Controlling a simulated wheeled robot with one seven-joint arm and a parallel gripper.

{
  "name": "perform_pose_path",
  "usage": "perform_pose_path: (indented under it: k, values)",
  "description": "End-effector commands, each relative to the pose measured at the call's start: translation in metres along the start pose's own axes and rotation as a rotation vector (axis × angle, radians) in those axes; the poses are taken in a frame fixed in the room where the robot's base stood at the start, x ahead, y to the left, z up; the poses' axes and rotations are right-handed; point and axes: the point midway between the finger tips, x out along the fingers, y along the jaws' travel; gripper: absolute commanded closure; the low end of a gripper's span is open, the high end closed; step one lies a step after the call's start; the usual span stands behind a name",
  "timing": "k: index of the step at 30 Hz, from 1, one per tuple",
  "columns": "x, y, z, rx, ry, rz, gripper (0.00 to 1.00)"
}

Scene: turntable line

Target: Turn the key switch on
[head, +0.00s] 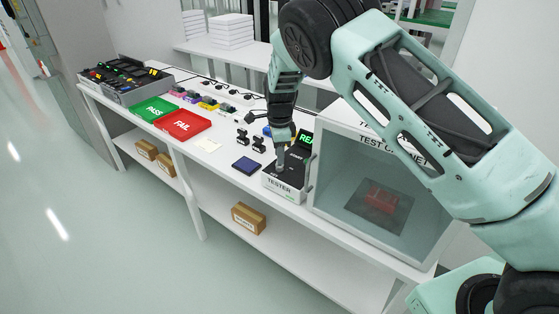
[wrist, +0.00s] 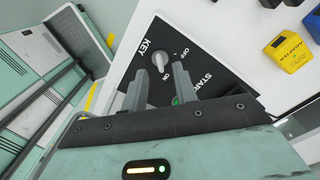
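The key switch (wrist: 158,60) is a light grey knob on a black panel (wrist: 205,62) marked KEY, OFF, ON and START. Its bar slants toward the ON side; its exact setting is hard to tell. My gripper (wrist: 160,78) is over the panel with its two fingers apart, one on each side of the knob's lower end, with no clear contact. A green button (wrist: 175,100) is partly hidden behind the fingers. In the head view, my gripper (head: 281,164) points down at the tester (head: 284,190), and the key switch is hidden there.
A test cabinet (head: 335,197) with a red item inside stands right of the tester. A dark blue square (head: 246,165) lies to its left. Farther left are the red FAIL tray (head: 184,125) and green PASS tray (head: 153,109). A yellow block (wrist: 291,55) lies near the panel.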

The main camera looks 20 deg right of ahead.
Motion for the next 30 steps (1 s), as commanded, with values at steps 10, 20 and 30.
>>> perform_pose_path:
  k: [10,20,30]
  values:
    - [-0.082,-0.001,0.001,-0.002,-0.002,-0.005,0.71]
    - [-0.136,-0.001,0.000,-0.001,-0.001,-0.002,0.71]
    - [-0.145,0.000,0.000,0.000,0.001,0.000,0.71]
